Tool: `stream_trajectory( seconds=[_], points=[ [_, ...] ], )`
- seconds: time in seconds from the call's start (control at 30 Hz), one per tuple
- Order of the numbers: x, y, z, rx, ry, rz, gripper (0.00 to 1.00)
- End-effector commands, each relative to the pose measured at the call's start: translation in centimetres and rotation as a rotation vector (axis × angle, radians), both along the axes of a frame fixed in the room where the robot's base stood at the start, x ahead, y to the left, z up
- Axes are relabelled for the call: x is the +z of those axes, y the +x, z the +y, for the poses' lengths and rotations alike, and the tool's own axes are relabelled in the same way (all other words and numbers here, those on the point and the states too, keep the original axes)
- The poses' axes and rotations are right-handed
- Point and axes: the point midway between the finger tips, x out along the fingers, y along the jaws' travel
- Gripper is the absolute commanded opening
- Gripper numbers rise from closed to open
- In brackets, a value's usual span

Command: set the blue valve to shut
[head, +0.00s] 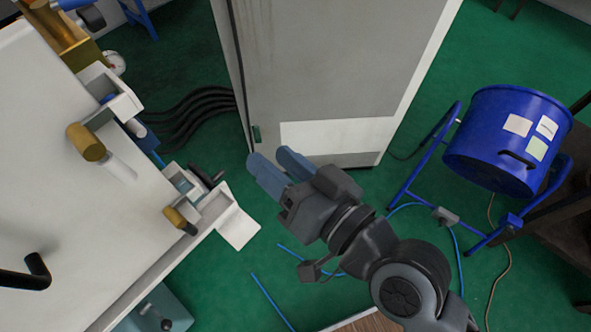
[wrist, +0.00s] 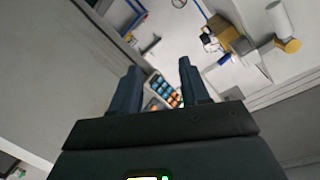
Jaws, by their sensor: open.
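My gripper (head: 267,160) is open and empty in the middle of the head view, its two blue-grey fingers pointing up and left. It is to the right of a white machine (head: 50,150) with brass and white fittings along its edge, clear of them. In the wrist view the gripper (wrist: 159,66) shows two dark fingers apart with nothing between them. I cannot pick out the blue valve with certainty. Small blue parts (head: 183,184) show among the fittings at the machine's edge, partly hidden by white brackets; their setting cannot be read.
A tall grey cabinet (head: 320,65) stands just beyond my gripper. Black hoses (head: 200,105) run between it and the machine. A blue drum (head: 490,140) on a blue stand is at the right. Green floor (head: 230,280) is open below, with thin blue lines on it.

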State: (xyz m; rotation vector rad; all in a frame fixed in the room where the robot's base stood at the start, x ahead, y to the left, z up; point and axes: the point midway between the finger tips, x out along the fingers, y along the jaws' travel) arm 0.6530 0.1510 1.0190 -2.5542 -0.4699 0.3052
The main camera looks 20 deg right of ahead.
Motion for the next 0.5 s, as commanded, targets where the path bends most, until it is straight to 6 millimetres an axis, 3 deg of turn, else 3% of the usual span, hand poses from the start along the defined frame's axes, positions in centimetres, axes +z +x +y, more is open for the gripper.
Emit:
stream_trajectory(
  seconds=[0.5],
  points=[
    [0.17,-0.62,-0.19,-0.021,-0.006,-0.007,0.45]
  ],
)
